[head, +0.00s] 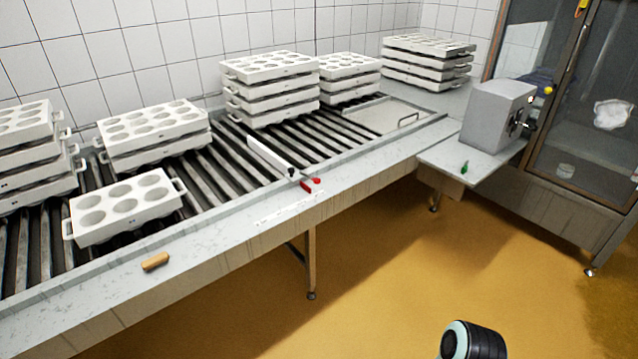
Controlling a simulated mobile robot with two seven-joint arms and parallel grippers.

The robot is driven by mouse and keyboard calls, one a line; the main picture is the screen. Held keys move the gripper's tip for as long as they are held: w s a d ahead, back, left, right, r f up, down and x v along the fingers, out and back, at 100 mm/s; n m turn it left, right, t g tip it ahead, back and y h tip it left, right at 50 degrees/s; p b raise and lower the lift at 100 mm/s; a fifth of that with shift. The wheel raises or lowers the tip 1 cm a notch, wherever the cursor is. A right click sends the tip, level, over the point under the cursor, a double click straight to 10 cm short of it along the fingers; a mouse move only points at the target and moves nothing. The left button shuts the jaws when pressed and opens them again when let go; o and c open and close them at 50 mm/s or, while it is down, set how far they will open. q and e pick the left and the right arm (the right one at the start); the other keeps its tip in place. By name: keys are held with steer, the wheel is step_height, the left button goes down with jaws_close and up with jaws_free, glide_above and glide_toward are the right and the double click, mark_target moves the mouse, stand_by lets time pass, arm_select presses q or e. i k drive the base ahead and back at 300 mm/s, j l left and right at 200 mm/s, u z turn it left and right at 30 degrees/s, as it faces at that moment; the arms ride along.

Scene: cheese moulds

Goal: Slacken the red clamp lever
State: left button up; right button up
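The red clamp lever (311,185) is at the front rail of the roller conveyor, near the middle of the head view. It sits at the near end of a pale guide bar (270,157) that lies slanting across the rollers. The lever is small here, and how tight it is cannot be told. Neither of my grippers is in view, and nothing touches the lever.
The conveyor (230,160) bears several stacks of white moulds, with a single mould (125,207) at the front left. A brown piece (155,262) lies on the front ledge. A grey machine (495,115) stands at right. The yellow floor before the conveyor is mostly clear.

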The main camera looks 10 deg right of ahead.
mark_target(317, 181)
steer(key=i+l+u, duration=0.45)
steer(key=i+l, duration=0.35)
steer(key=l, duration=0.1)
